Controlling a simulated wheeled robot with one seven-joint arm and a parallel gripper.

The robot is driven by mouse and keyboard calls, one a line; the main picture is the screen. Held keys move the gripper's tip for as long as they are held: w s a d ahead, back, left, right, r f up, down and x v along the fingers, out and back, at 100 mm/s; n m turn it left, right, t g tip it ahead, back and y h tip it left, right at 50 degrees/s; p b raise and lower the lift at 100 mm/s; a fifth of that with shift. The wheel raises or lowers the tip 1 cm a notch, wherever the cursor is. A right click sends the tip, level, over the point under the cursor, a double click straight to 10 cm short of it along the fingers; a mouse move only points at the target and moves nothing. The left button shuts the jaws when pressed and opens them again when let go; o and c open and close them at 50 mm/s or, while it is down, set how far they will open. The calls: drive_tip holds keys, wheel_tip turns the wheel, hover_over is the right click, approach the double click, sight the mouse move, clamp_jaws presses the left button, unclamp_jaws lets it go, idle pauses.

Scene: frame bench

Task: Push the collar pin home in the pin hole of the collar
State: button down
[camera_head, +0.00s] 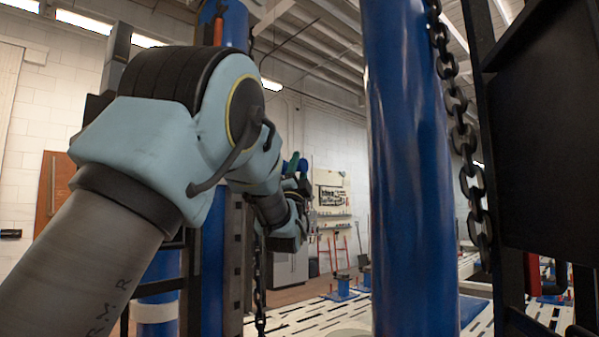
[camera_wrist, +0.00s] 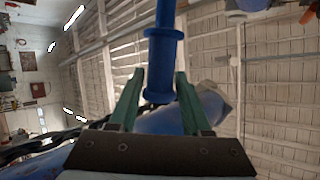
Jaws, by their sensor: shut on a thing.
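My gripper (camera_wrist: 160,76) has two green fingers, one on each side of a blue flanged pin, which I take to be the collar pin (camera_wrist: 163,50). The fingers are shut on the pin's lower part, and its shaft runs up past the top edge of the wrist view. In the head view my gripper (camera_head: 295,163) is small and partly hidden by my arm, with a bit of blue beside its green finger. I cannot make out the collar or its pin hole in either view.
A thick blue post (camera_head: 408,170) stands right of my arm, with a hanging chain (camera_head: 460,115) beside it. A black frame (camera_head: 540,130) fills the right side. Another blue post (camera_head: 213,270) stands behind my arm. A slotted pale surface (camera_head: 300,318) lies below.

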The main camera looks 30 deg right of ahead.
drive_tip(key=shift+w+a+b, duration=0.25)
drive_tip(key=shift+w+a, duration=0.15)
drive_tip(key=shift+w, duration=0.45)
drive_tip(key=shift+w+a+b, duration=0.2)
drive_tip(key=shift+w+a, duration=0.15)
drive_tip(key=shift+w, duration=0.55)
drive_tip(key=shift+w+a+b, duration=0.25)
drive_tip(key=shift+w+a, duration=0.15)
drive_tip(key=shift+w, duration=0.45)
drive_tip(key=shift+b, duration=1.65)
drive_tip(key=w+a, duration=0.3)
drive_tip(key=w, duration=0.4)
drive_tip(key=shift+w+b, duration=0.25)
drive_tip(key=shift+b, duration=0.15)
idle(2.2)
drive_tip(key=shift+c, duration=1.4)
unclamp_jaws()
